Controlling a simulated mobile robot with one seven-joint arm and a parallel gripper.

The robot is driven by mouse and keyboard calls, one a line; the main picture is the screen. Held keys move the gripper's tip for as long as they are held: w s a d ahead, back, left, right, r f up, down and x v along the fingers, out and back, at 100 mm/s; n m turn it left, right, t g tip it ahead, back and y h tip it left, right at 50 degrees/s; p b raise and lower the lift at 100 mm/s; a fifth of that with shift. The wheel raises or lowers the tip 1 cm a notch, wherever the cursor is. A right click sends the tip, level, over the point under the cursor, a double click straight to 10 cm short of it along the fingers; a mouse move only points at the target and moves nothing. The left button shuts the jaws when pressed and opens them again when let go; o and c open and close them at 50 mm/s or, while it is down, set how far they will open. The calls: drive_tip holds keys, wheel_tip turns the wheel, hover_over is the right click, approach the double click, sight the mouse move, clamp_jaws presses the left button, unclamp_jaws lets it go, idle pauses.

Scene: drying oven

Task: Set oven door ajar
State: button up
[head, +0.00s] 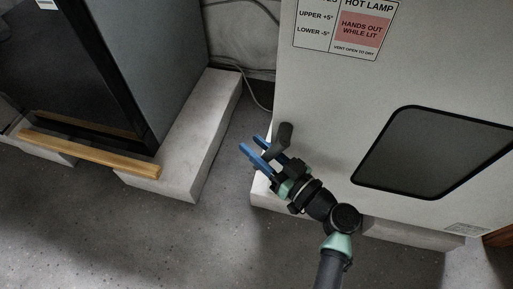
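The oven (330,110) is the pale grey cabinet at the right, with a dark window (435,152) in its front. The front looks closed, with no gap visible. A dark handle (285,133) sticks out near the left edge of the front. The fingers point up and left, just left of and below the handle. The gripper body is very close to the handle's lower end; I cannot tell whether they touch.
A grey cabinet with a dark front (70,75) stands at the left on a pale plinth (190,150). A wooden bar (90,153) runs along its lower front. A cable (250,90) hangs in the gap between the cabinets. The speckled floor (170,240) in front is clear.

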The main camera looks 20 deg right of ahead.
drive_tip(key=shift+w, duration=0.1)
clamp_jaws()
idle(1.4)
